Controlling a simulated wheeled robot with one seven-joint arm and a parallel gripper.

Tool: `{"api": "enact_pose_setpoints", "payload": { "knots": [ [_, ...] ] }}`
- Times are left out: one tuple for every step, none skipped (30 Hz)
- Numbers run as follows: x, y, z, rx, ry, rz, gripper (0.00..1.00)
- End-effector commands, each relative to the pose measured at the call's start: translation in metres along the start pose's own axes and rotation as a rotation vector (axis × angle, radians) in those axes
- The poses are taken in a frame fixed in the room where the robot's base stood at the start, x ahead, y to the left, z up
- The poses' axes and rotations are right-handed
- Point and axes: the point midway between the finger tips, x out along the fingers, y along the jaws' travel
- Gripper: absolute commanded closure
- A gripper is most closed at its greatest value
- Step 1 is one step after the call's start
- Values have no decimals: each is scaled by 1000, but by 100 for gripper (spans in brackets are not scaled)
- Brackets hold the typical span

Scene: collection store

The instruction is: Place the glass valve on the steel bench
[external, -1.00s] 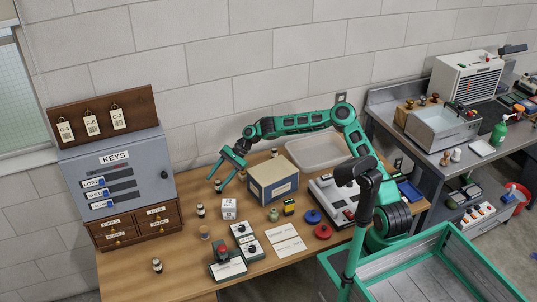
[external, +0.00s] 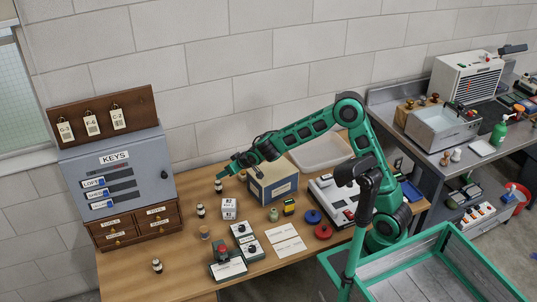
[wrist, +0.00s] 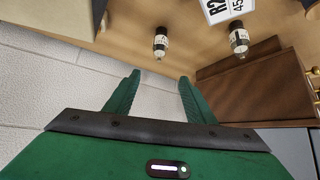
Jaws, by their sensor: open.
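Several small bottle-like pieces with dark ends and pale bands stand on the wooden table, and I cannot tell which is the glass valve. One (external: 218,186) is just below my gripper (external: 222,174), another (external: 201,210) is a little nearer the front, and one (external: 157,265) is at the front left. Two such pieces show in the wrist view, one (wrist: 160,42) beyond the open fingertips (wrist: 159,76) and one (wrist: 238,40) to the right. My gripper is open and empty. The steel bench (external: 432,158) stands at the right.
A cream and blue box (external: 273,188) stands under my forearm. A white labelled cube (external: 229,208) is near the pieces, and a grey key cabinet (external: 120,175) is at the left. The steel bench carries a metal basin (external: 440,135), a green bottle (external: 498,134) and other items.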

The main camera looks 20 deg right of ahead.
Motion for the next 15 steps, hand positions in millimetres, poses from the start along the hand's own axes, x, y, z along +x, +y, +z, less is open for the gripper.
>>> {"api": "enact_pose_setpoints", "payload": {
  "knots": [
    [-5, 1, -4, -30, 18, 8, 50],
    [-5, 2, -3, -42, 23, 12, 50],
    [3, 3, 5, -37, 15, 11, 50],
    [7, 3, 8, -36, 14, 10, 50],
    [10, 3, 11, -35, 15, 10, 50],
    [13, 3, 15, -35, 15, 10, 50],
    [16, 3, 17, -34, 15, 10, 50],
    [20, 3, 21, -34, 15, 10, 50],
    [24, 3, 24, -34, 15, 10, 50],
    [26, 3, 26, -34, 16, 10, 50],
    [28, 3, 28, -33, 16, 10, 50],
    [30, 3, 30, -33, 16, 10, 50],
    [31, 3, 31, -33, 16, 10, 50],
    [33, 3, 32, -33, 16, 9, 50],
    [36, 3, 32, -32, 16, 9, 50]
  ]
}}
